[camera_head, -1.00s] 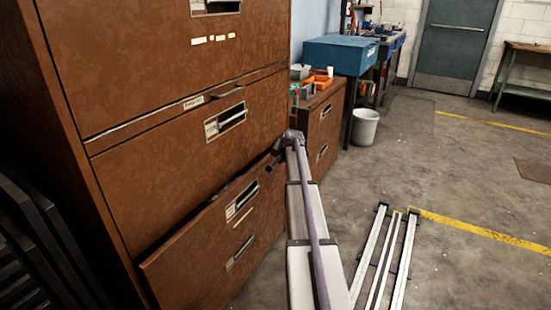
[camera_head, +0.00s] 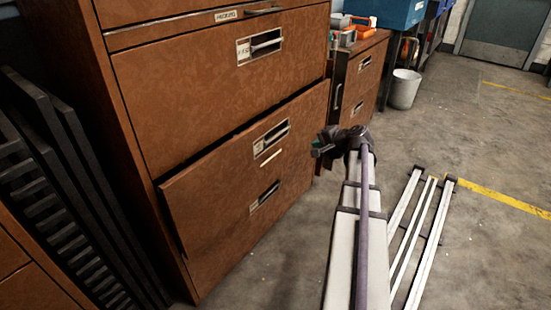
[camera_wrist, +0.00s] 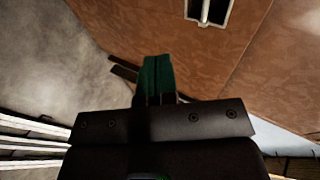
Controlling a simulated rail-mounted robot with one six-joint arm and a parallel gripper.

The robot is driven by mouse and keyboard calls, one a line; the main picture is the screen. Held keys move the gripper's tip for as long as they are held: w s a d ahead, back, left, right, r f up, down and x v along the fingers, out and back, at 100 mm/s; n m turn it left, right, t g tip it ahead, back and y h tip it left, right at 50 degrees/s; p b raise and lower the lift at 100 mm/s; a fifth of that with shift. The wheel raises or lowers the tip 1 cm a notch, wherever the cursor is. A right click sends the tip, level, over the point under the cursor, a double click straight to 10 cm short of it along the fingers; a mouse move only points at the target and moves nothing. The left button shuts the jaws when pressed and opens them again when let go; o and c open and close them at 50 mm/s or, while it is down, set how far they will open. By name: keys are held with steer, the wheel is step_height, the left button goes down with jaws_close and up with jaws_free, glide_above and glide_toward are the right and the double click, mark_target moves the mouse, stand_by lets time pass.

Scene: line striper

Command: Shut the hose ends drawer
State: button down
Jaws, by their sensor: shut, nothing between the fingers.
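A brown drawer front (camera_head: 215,185) low on the tall cabinet stands slightly out from the body, with a dark gap along its top edge and left side. It has a metal handle with a label holder (camera_head: 270,139), too small to read, and a second handle (camera_head: 264,196) lower down. My gripper (camera_head: 320,149) is at the right of this front, near its right edge; I cannot tell whether it touches. In the wrist view its green fingers (camera_wrist: 157,76) are together and empty, with a brown panel (camera_wrist: 205,65) and a pale handle (camera_wrist: 210,10) beyond.
A drawer above (camera_head: 215,85) looks flush. A smaller brown cabinet (camera_head: 359,75) with orange items on top stands behind my gripper. A white bin (camera_head: 404,90) and metal rails (camera_head: 421,235) are on the floor. Dark slatted panels (camera_head: 70,195) lean at left.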

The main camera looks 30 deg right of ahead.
steer(key=s+a+f+t+y+b, duration=0.1)
steer(key=s+a+t+y, duration=0.15)
steer(key=a, duration=0.25)
steer(key=t+y+p, duration=0.2)
steer(key=t, duration=0.1)
glide_toward(265, 125)
steer(key=shift+n, duration=0.4)
steer(key=x, duration=0.7)
steer(key=shift+w+a, duration=0.2)
steer(key=shift+a, duration=0.05)
